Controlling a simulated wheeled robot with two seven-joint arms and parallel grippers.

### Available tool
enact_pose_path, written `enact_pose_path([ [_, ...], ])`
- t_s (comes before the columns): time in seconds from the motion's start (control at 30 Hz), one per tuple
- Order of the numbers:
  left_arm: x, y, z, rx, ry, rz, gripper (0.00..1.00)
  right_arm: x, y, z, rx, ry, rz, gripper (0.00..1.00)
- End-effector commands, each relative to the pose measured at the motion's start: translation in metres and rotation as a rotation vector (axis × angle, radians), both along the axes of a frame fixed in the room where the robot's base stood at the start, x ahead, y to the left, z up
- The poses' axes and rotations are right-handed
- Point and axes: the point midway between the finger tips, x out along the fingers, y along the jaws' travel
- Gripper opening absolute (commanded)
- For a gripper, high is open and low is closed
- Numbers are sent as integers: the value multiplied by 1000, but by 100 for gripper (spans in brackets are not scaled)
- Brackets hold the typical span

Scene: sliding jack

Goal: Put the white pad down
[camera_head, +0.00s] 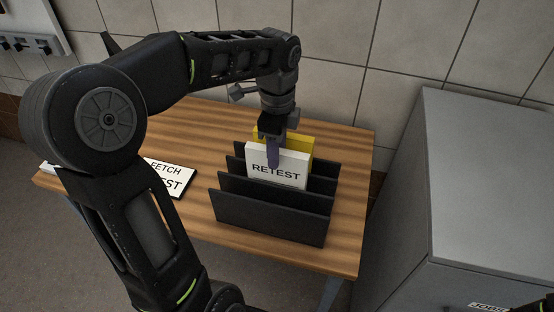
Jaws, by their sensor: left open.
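The white pad (277,173), lettered RETEST, stands upright in a slot of the dark rack (268,219) on the wooden table. My left gripper (273,158) comes down from above at the pad's top edge. It is open, and a purplish finger overlaps the pad's front face. The other finger is hidden behind the pad or the hand. The pad's lower edge is hidden by the rack's divider.
A yellow pad (300,144) stands just behind the white pad. A white sign (170,176) reading FETCH and partly TEST lies on the table (345,225) at left, partly behind my arm. A grey cabinet (480,190) stands at right. A tiled wall closes the back.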

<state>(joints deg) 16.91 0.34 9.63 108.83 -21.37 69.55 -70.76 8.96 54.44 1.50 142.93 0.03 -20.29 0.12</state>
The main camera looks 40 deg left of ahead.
Motion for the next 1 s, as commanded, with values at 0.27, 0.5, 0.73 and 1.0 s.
enact_pose_path([
  [0.27,0,0,57,0,-2,0,42,0,0,3,0,0,0,36],
  [0.5,0,-1,73,-1,0,0,42,0,0,4,-1,1,-1,36],
  [0.73,0,0,73,-1,0,0,42,0,0,4,-1,1,-1,36],
  [1.0,0,0,72,-1,0,0,42,0,0,4,-1,1,-1,36],
])
